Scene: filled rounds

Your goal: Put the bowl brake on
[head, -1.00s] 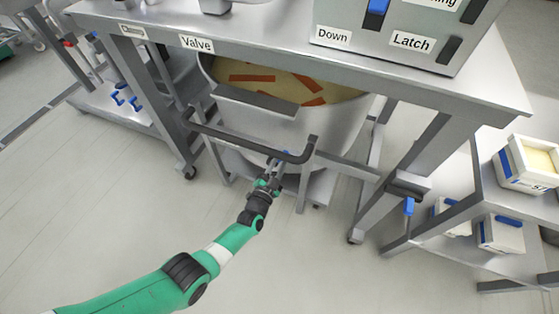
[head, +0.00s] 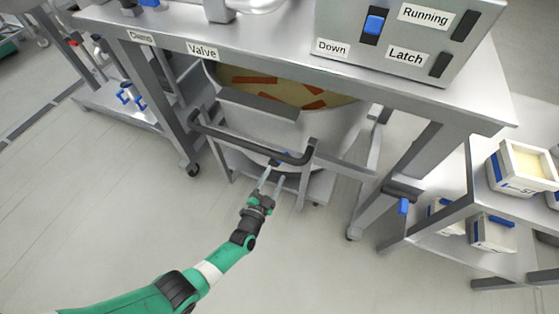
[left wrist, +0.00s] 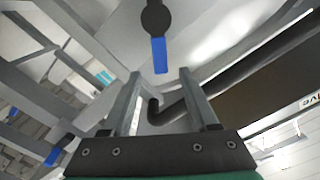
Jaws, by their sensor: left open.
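The bowl brake shows in the left wrist view as a blue lever (left wrist: 160,55) on a black round hub. It lies ahead of my left gripper (left wrist: 160,78), in line with the gap between the fingertips. In the head view a small blue part (head: 283,157) shows under the bowl trolley's black handle (head: 250,146), partly hidden. My left gripper (head: 271,180) is open and empty, just in front of and below that part, with its fingers apart. The steel bowl (head: 345,122) holds a tan filling with orange strips. My right gripper is not in view.
A steel table (head: 270,48) with a control box (head: 350,50) stands over the bowl. Another blue lever (head: 403,206) sits on a frame leg at the right. Crates (head: 522,168) stand on a shelf. The floor at front left is clear.

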